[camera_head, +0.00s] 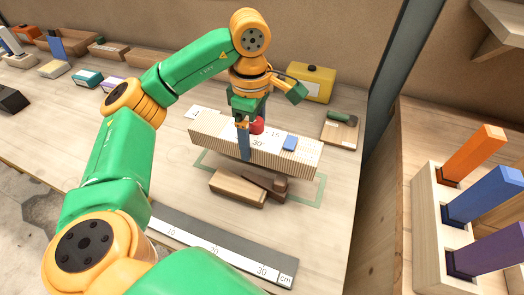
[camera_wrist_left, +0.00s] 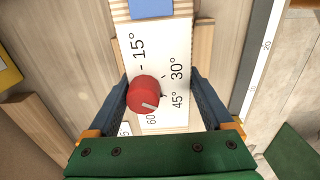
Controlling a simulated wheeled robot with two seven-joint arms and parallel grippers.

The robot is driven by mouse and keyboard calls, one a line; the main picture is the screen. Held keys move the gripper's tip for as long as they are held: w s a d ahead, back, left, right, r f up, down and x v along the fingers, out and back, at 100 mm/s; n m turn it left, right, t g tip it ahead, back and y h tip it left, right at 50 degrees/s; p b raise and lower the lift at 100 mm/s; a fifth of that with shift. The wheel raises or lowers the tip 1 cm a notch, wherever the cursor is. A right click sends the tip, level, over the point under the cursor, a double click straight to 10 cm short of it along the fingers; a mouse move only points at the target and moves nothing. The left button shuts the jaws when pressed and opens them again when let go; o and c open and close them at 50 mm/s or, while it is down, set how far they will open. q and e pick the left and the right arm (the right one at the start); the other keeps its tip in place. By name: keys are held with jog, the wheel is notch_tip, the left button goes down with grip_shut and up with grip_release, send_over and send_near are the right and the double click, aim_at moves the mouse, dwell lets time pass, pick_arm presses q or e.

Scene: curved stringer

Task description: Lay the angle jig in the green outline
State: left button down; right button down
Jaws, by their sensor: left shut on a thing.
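The angle jig (camera_head: 211,133) is a long pale wooden bar with ribbed sides, a white angle scale, a red knob (camera_head: 257,125) and a blue patch (camera_head: 289,143). My left gripper (camera_head: 244,148) is shut across its middle; the blue fingers straddle the scale beside the knob. The left wrist view also shows the jig (camera_wrist_left: 150,42) between the gripper's fingers (camera_wrist_left: 160,95). The jig appears held above the table, over the green outline (camera_head: 322,191), and hides part of it. My right gripper is out of view.
A pale wooden block (camera_head: 237,188) and a dark brown wooden piece (camera_head: 280,184) lie at the outline's front edge. A long grey ruler (camera_head: 215,245) lies nearer. A yellow box (camera_head: 312,84) and a mallet on a board (camera_head: 340,130) stand behind. A colored-peg rack (camera_head: 430,230) is at right.

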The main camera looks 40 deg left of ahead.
pick_arm(q)
jog(key=shift+w+d+f, duration=0.25)
jog(key=shift+w+f, duration=0.25)
jog(key=shift+f, duration=0.15)
jog(key=f, duration=0.3)
jog(key=shift+w+f, duration=0.2)
jog(key=shift+f, duration=0.15)
jog(key=shift+f+b, duration=0.6)
jog(key=shift+b, duration=0.1)
jog(key=shift+s+r, duration=0.1)
grip_release()
